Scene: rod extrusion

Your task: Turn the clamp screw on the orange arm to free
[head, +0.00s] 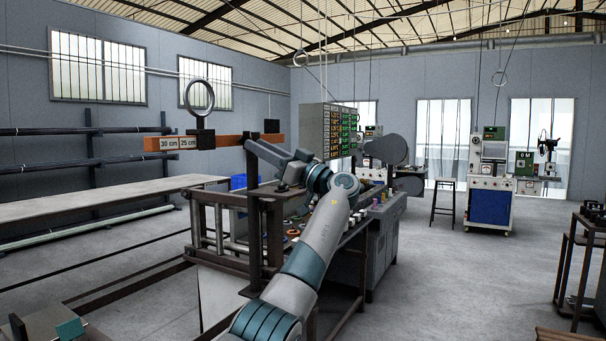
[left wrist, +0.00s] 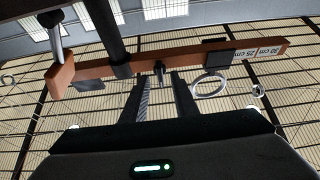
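The orange arm (head: 228,141) is a long horizontal bar with white "30 cm" and "25 cm" labels, held on a dark post. It crosses the left wrist view (left wrist: 200,57) at a slant. The clamp screw (left wrist: 159,68) is a small dark knob on the bar's lower side, beside the dark post (left wrist: 112,40). My left gripper (left wrist: 161,80) is open, with one finger on each side of the screw. I cannot tell whether the fingers touch it. In the head view the left gripper is small and partly hidden near the post. My right gripper is not in view.
A metal ring (head: 199,96) with a dark block (head: 200,139) sits on the bar. A dark frame (head: 213,220) stands below it. A display board (head: 329,131) and machine stand to the right. A long grey table (head: 90,199) is at left.

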